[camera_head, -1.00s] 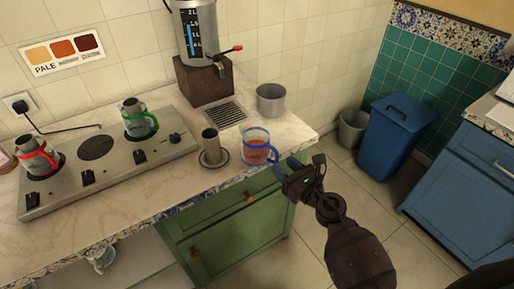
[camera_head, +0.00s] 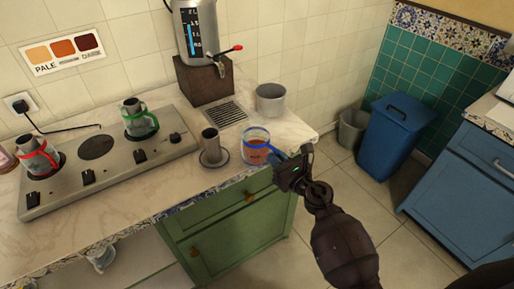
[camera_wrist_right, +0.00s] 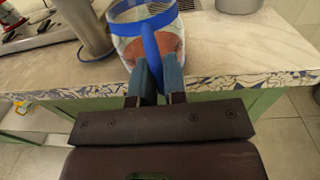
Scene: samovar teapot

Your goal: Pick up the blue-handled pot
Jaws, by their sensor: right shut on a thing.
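The blue-handled pot (camera_head: 256,146) is a clear vessel with a blue band and reddish-brown liquid inside. It is at the front right edge of the marble counter. My right gripper (camera_head: 278,158) reaches it from the right. In the right wrist view, the fingers of my right gripper (camera_wrist_right: 158,80) are closed on the blue handle (camera_wrist_right: 151,50) of the pot (camera_wrist_right: 120,22). The pot is upright; I cannot tell whether it touches the counter. My left gripper is not in view.
A metal cup on a saucer (camera_head: 222,162) stands just left of the pot. A grey pot (camera_head: 271,98) and a samovar (camera_head: 197,32) are behind. A stove (camera_head: 70,178) with green- and red-handled pots is left. A blue bin (camera_head: 393,132) stands on the floor.

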